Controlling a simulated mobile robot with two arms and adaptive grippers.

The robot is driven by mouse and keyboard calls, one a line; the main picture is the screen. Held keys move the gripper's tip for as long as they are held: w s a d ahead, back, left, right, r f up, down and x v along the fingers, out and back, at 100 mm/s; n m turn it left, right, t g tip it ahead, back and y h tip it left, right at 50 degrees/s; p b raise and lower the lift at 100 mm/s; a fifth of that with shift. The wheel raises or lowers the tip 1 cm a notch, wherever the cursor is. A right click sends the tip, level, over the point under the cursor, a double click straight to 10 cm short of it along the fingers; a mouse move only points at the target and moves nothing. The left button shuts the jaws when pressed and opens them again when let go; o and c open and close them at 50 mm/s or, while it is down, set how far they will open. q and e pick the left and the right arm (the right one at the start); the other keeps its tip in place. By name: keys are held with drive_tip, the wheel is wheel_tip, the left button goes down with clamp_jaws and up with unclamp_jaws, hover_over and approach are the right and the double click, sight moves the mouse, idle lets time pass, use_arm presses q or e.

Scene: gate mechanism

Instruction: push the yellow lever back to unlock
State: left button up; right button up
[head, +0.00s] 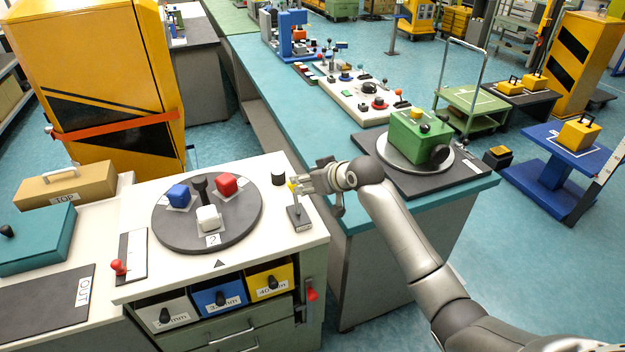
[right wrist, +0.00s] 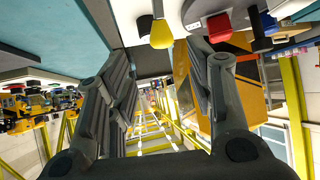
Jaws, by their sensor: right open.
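The yellow lever (head: 293,187) stands on a small grey base plate (head: 300,224) at the right side of the white cabinet top. Its yellow knob shows in the right wrist view (right wrist: 161,36), near the top and between the lines of the two fingers. My right gripper (head: 304,183) is open, coming in from the right with its fingertips close to the knob. I cannot tell whether a finger touches it. In the right wrist view the fingers (right wrist: 160,58) are apart with nothing held between them. My left gripper is not in view.
A grey turntable (head: 160,236) with red, blue and white blocks lies left of the lever. A black cylinder (head: 278,179) stands just behind it. A red handle (head: 312,294) is on the cabinet's side. A green box (head: 418,135) stands on the teal bench to the right.

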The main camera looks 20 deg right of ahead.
drive_tip(key=shift+v, duration=0.9)
